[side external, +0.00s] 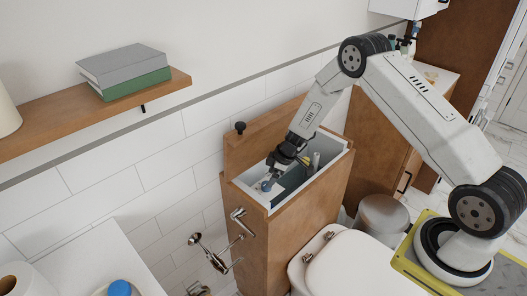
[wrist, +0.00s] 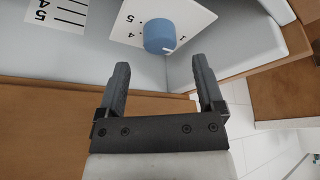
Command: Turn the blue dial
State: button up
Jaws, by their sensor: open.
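The blue dial (wrist: 160,36) is in the upper middle of the wrist view, on a white plate (wrist: 189,16) with black numbers. A pale pointer line shows on its right side. In the side external view the dial (side external: 266,186) is small, inside the open wooden cistern box. My gripper (wrist: 162,62) is open, with its two fingers pointing at the dial, one to each side and short of it in the picture. In the side external view my gripper (side external: 280,170) reaches down into the box, close to the dial. Nothing is between the fingers.
The wooden box (side external: 291,238) has a pale inner lining, and its walls stand close around my gripper. A second scale plate (wrist: 62,12) is at the upper left of the wrist view. A metal lever (side external: 241,222) sticks out in front. A shelf (side external: 95,108) holds books.

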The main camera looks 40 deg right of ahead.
jog(key=shift+x, duration=1.95)
grip_shut()
